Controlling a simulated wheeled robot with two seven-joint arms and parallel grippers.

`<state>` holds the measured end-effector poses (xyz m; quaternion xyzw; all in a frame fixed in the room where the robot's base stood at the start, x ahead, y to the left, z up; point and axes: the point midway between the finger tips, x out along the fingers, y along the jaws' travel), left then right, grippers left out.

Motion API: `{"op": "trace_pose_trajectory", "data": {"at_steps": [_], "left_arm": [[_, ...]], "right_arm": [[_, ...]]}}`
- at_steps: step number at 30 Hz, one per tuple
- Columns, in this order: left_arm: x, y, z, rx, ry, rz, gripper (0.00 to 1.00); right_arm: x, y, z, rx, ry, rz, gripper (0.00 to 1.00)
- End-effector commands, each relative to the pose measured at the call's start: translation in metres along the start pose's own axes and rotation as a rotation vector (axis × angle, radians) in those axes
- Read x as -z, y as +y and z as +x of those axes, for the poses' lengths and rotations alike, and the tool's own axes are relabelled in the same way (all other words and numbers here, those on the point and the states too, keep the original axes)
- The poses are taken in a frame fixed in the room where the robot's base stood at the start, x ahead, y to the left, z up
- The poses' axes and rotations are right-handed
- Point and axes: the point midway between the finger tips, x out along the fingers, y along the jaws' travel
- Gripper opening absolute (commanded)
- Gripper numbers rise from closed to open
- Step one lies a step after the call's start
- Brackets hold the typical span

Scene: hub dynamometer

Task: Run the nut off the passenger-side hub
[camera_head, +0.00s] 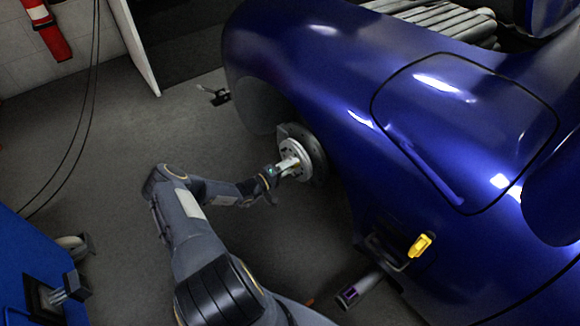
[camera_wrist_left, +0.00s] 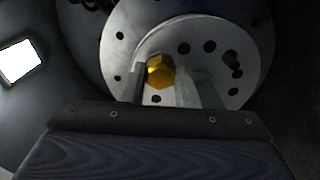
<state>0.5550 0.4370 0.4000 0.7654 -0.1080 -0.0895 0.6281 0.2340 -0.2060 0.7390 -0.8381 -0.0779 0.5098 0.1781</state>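The gold hex nut (camera_wrist_left: 160,70) sits at the middle of the pale round hub (camera_wrist_left: 122,50) in the left wrist view. In the head view the hub (camera_head: 292,153) is in the wheel opening of the blue car, with no wheel on it. My left gripper (camera_head: 285,168) is at the hub face. In the left wrist view its two fingers (camera_wrist_left: 160,85) stand on either side of the nut, very close to it. Whether they press on it I cannot tell. In the head view the nut is too small to make out clearly.
The blue car body (camera_head: 330,80) overhangs the hub. A blue cabinet (camera_head: 30,270) stands at left, with dark cables (camera_head: 92,90) hanging above. The floor left of the hub is mostly clear.

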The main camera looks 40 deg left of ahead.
Motion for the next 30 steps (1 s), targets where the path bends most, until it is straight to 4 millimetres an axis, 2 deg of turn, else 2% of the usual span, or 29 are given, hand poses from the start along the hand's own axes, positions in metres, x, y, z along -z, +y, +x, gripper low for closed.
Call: {"op": "trace_pose_trajectory", "data": {"at_steps": [2,5,18,30], "left_arm": [[0.0,0.001,0.0,-0.002,0.0,-0.001,0.01],[0.0,0.0,0.0,-0.002,0.0,-0.041,0.0],[0.0,0.001,0.0,-0.004,-0.002,-0.781,0.0],[0.001,0.002,-0.016,-0.002,0.0,-0.767,0.0]], "right_arm": [[0.0,0.0,0.0,0.0,0.0,0.0,0.44],[-0.001,0.001,0.001,0.0,0.0,0.0,0.44],[-0.008,0.007,0.015,0.0,0.0,0.0,0.44],[-0.005,0.004,0.009,0.0,0.0,0.0,0.44]]}}
